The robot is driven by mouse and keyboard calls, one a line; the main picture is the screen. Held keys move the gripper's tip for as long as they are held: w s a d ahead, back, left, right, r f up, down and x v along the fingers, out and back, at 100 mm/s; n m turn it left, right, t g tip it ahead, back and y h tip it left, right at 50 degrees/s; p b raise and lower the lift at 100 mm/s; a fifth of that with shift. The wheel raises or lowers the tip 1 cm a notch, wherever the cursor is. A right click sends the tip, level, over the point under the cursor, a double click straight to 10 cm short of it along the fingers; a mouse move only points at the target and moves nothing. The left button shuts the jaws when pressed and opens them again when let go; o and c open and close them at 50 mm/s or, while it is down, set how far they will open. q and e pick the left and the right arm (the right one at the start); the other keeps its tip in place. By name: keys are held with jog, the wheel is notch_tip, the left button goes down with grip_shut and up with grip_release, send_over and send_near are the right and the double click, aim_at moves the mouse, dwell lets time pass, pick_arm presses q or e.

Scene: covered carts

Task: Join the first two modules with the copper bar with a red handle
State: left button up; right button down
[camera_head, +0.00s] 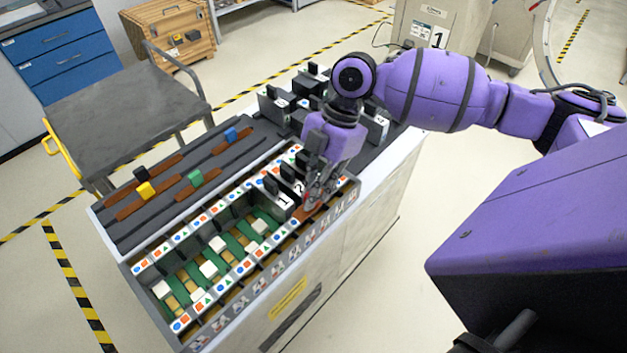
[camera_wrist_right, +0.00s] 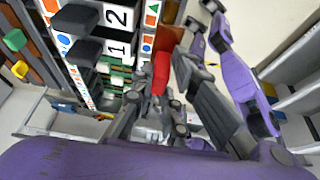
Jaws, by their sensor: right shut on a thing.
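Module 1 (camera_head: 283,201) and module 2 (camera_head: 299,187) are white blocks with black handles, side by side in the cart's tray (camera_head: 150,268). They also show in the right wrist view as module 1 (camera_wrist_right: 118,50) and module 2 (camera_wrist_right: 117,18). My right gripper (camera_head: 313,200) points down at the tray's near side beside them, shut on the red handle (camera_wrist_right: 160,72). The copper bar (camera_wrist_right: 168,38) shows partly beyond the handle, next to the symbol strip. I cannot tell whether the bar touches the modules. My left gripper is out of view.
Bars with black, yellow (camera_head: 146,190), green (camera_head: 195,178) and blue (camera_head: 231,135) handles lie on the cart's dark top. More modules (camera_head: 273,103) stand at its far end. A grey trolley (camera_head: 120,115) stands beside the cart. The floor on the right is clear.

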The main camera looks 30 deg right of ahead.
notch_tip(320, 180, down, 2)
jog(key=shift+f, duration=0.1)
jog(key=shift+f+b, duration=0.6)
jog(key=shift+f, duration=0.8)
jog(key=shift+f, duration=0.15)
jog(key=c, duration=1.6)
grip_release()
jog(key=shift+c, duration=0.2)
jog(key=v, duration=1.2)
